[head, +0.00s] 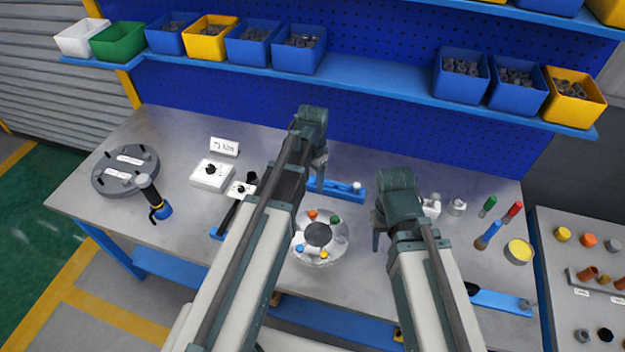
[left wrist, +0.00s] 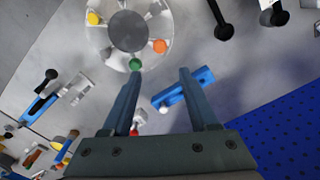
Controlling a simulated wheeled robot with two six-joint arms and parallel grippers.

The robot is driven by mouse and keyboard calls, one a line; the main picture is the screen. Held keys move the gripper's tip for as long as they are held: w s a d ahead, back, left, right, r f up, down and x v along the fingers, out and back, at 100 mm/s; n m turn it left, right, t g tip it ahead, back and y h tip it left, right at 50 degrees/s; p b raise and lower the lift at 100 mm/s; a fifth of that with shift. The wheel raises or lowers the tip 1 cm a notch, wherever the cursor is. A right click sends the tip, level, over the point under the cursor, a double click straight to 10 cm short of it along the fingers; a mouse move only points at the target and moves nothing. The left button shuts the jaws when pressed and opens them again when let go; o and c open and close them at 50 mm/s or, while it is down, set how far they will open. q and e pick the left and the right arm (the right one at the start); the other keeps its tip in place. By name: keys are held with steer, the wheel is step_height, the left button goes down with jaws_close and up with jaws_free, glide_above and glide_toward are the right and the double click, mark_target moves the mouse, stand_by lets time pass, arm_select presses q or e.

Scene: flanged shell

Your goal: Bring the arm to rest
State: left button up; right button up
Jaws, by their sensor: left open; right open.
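The round silver flanged shell (head: 336,242) sits on the workbench between my two arms, with a dark centre and orange, green, blue and yellow pieces around it. It also shows at the top of the left wrist view (left wrist: 98,38). My left gripper (head: 320,182) points down behind the shell, near a blue bar (head: 345,190). In the left wrist view its fingers (left wrist: 160,74) are apart with nothing gripped, and the blue bar (left wrist: 190,88) lies below them. My right gripper (head: 378,238) is right of the shell; its fingers are partly hidden by the arm.
A dark round flange (head: 125,182), a black-and-blue tool (head: 154,200) and a white box (head: 212,174) stand at left. Several coloured tools (head: 488,235) and a yellow-topped can (head: 518,251) stand at right. A bin shelf (head: 385,80) runs above the back. The bench's front left is clear.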

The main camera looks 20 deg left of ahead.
stand_by(0.4)
arm_select(q)
steer(key=s+d+f+n+b, duration=0.1)
steer(key=s+d+f+b, duration=0.3)
steer(key=s, duration=0.3)
steer(key=s+d+f+n+y+b, duration=0.1)
steer(key=s+d+f+b, duration=0.3)
steer(key=s+d, duration=0.2)
steer(key=shift+s+d+n, duration=0.35)
steer(key=shift+s+n, duration=0.05)
steer(key=shift+s, duration=0.5)
steer(key=shift+f, duration=0.1)
